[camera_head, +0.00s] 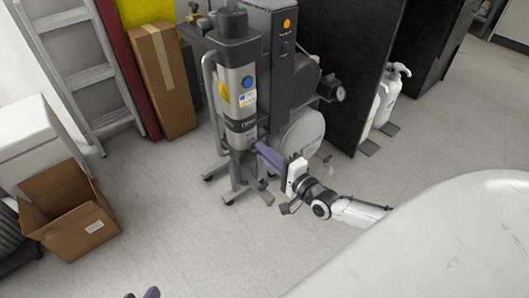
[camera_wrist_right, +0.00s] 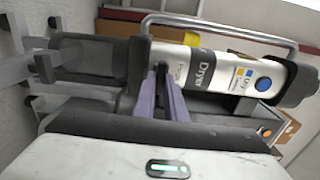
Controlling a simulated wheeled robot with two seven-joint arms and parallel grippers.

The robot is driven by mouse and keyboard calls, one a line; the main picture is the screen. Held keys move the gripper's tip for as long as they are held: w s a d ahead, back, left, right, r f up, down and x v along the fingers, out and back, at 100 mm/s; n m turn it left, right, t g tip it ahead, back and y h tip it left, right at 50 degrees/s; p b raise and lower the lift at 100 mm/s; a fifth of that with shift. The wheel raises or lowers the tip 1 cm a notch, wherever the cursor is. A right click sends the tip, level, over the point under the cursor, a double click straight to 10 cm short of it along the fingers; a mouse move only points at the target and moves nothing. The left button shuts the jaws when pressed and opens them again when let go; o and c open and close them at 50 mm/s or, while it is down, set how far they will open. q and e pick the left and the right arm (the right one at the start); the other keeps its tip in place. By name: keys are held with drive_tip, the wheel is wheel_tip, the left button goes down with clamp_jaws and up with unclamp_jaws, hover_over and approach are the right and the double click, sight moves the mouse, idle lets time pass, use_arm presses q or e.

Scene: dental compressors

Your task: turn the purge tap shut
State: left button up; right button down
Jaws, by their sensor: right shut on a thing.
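The dryer column (camera_head: 238,95) stands upright on its legs, grey and silver, with a blue round label. It lies sideways in the right wrist view (camera_wrist_right: 215,70). My right gripper (camera_head: 259,148) reaches its lower part from the right. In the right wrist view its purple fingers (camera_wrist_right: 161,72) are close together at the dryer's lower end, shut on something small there. I take this to be the purge tap, but the fingertips hide it and its angle cannot be told. My left gripper (camera_head: 141,294) shows only two purple tips, apart, at the bottom edge, with nothing seen between them.
A dark compressor unit (camera_head: 270,50) with an orange button stands right behind the dryer. An open cardboard box (camera_head: 70,215) lies on the floor at left. A ladder (camera_head: 78,65) and a tall box (camera_head: 162,80) lean at the back. The floor in front is clear.

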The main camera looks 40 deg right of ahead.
use_arm(q)
drive_tip(key=shift+f, duration=0.15)
use_arm(e)
drive_tip(key=c, duration=1.8)
unclamp_jaws()
drive_tip(key=shift+s, duration=0.1)
